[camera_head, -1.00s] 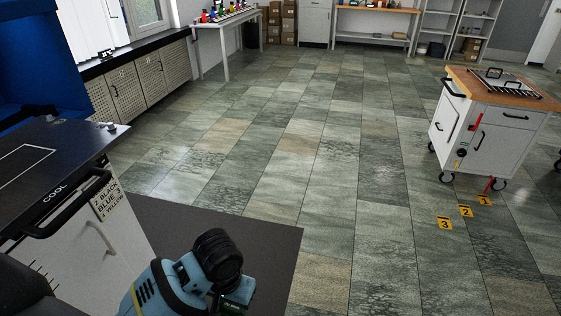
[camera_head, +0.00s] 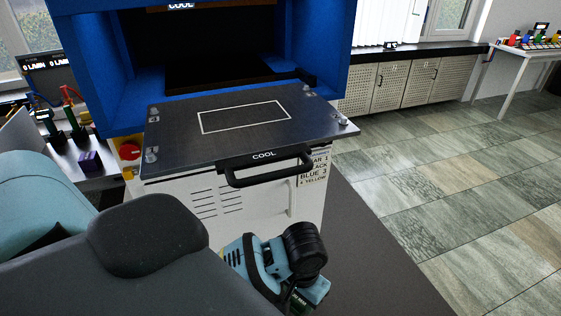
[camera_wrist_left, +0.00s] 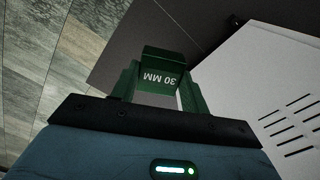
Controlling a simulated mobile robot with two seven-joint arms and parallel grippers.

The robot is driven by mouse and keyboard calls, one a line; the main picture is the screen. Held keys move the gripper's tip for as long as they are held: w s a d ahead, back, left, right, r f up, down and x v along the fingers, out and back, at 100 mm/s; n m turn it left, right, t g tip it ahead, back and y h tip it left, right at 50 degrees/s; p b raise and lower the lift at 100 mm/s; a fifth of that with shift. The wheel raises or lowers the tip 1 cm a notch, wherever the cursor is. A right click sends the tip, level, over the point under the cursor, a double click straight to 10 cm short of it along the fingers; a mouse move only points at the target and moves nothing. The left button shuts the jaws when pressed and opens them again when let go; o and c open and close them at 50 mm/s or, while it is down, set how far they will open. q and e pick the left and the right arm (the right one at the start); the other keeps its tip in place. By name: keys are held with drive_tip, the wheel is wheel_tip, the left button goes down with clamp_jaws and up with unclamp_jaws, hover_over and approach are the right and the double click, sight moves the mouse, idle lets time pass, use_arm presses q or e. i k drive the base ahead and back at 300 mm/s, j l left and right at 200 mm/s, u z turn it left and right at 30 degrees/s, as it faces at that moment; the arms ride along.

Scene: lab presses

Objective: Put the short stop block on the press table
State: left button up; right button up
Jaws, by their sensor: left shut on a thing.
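A dark green block marked 30 MM (camera_wrist_left: 160,72) sits between the fingers of my left gripper (camera_wrist_left: 160,88) in the left wrist view, and the gripper is shut on it. In the head view my left gripper (camera_head: 299,302) is low in front of the press, below the table's handle, and the block is mostly hidden there. The press table (camera_head: 188,150) is a flat dark plate with a white rectangle outlined on it, and nothing stands on it. My right gripper is not in view.
A black handle marked COOL (camera_head: 268,176) juts from the table's front edge. Blue press walls (camera_head: 333,50) stand behind and beside the plate. A red button (camera_head: 129,151) and a purple block (camera_head: 90,161) are at left. Open floor lies right.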

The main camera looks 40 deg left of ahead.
sight(244, 115)
drive_tip(key=i+l+u, duration=0.1)
drive_tip(key=u, duration=0.3)
drive_tip(key=i+l+u, duration=0.15)
drive_tip(key=u, duration=0.25)
drive_tip(key=i+l+u, duration=0.15)
drive_tip(key=u, duration=0.3)
drive_tip(key=l+u, duration=0.2)
drive_tip(key=u, duration=0.2)
drive_tip(key=i+l+u, duration=0.1)
drive_tip(key=l+u, duration=0.15)
drive_tip(key=u, duration=0.15)
drive_tip(key=i+l+u, duration=0.1)
drive_tip(key=l+u, duration=0.5)
drive_tip(key=i, duration=0.05)
